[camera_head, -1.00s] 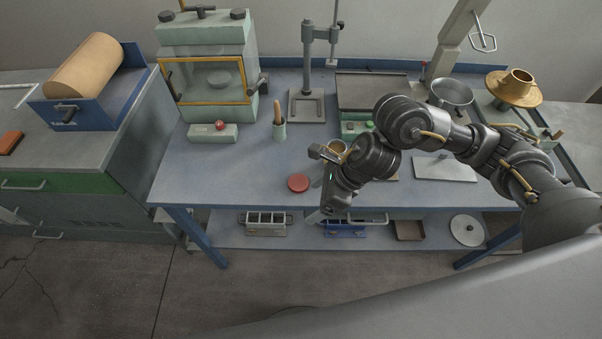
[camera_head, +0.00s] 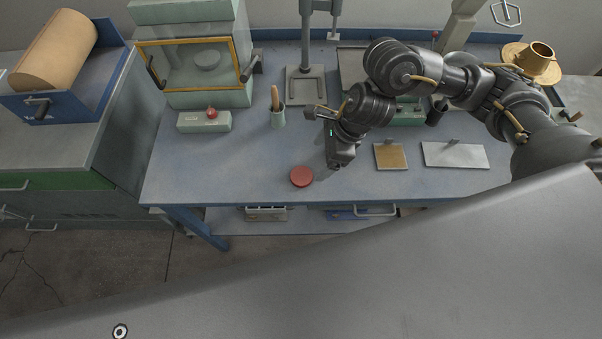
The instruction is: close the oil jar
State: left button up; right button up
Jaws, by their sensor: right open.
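A red round disc (camera_head: 301,176), which looks like a lid, lies flat on the blue bench near its front edge. My right gripper (camera_head: 325,138) is open and empty above the bench, up and to the right of the disc and apart from it. A small piece of a brass-coloured round thing (camera_head: 343,107) shows behind this gripper. It may be the oil jar, but my gripper and wrist hide most of it, so its mouth cannot be seen. My left gripper is not in view.
A green pot with a wooden handle (camera_head: 277,112) and a pale block with a red knob (camera_head: 205,121) stand left of the gripper. A metal stand (camera_head: 305,85) is behind. A tan plate (camera_head: 391,157) and a white plate (camera_head: 455,155) lie right. The front left bench is clear.

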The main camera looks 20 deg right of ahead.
aim_at(302, 175)
jog(key=x, duration=0.4)
jog(key=shift+w+a+f, duration=0.15)
jog(key=shift+a, duration=0.05)
jog(key=shift+f, duration=0.1)
jog(key=shift+a+f+p, duration=0.15)
jog(key=shift+f+p, duration=0.1)
jog(key=shift+p, duration=0.05)
jog(key=p+x, duration=0.1)
jog(key=x, duration=0.2)
jog(key=shift+a+f, duration=0.15)
jog(key=shift+f, duration=0.05)
jog(key=shift+w+a+f, duration=0.15)
jog(key=shift+a+f, duration=0.05)
jog(key=shift+f, duration=0.3)
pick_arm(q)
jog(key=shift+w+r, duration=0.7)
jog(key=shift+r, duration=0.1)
pick_arm(e)
jog(key=c, duration=1)
